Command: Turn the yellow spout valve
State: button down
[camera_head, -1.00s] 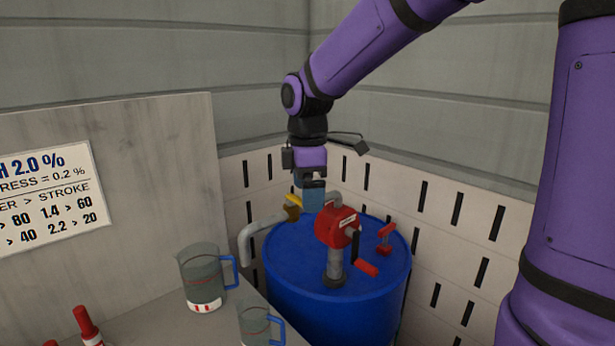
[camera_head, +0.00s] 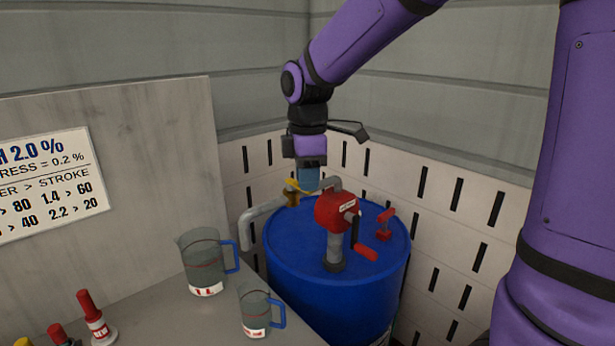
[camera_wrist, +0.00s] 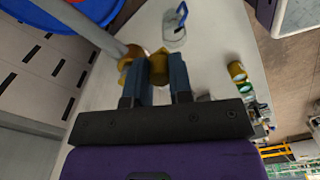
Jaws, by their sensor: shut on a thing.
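The yellow spout valve handle (camera_head: 297,186) sits on a brass valve body (camera_head: 292,198) on the grey spout pipe over the blue drum. My gripper (camera_head: 307,188) points down at the valve in the head view, with its blue fingers against the handle. In the wrist view, the yellow-brass valve part (camera_wrist: 159,67) lies between the two blue fingers of my gripper (camera_wrist: 161,70), which are shut on it. The fingers hide part of the handle, so its exact angle is hard to tell.
The blue drum (camera_head: 290,255) carries a red hand pump (camera_head: 335,211) with a crank, close right of my gripper. A large jug (camera_head: 203,262) and a smaller jug (camera_head: 255,312) stand on the grey bench to the left. Red-capped bottles (camera_head: 93,316) stand front left.

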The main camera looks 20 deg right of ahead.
jog(key=c, duration=1.7)
grip_release()
jog(key=shift+o, duration=0.2)
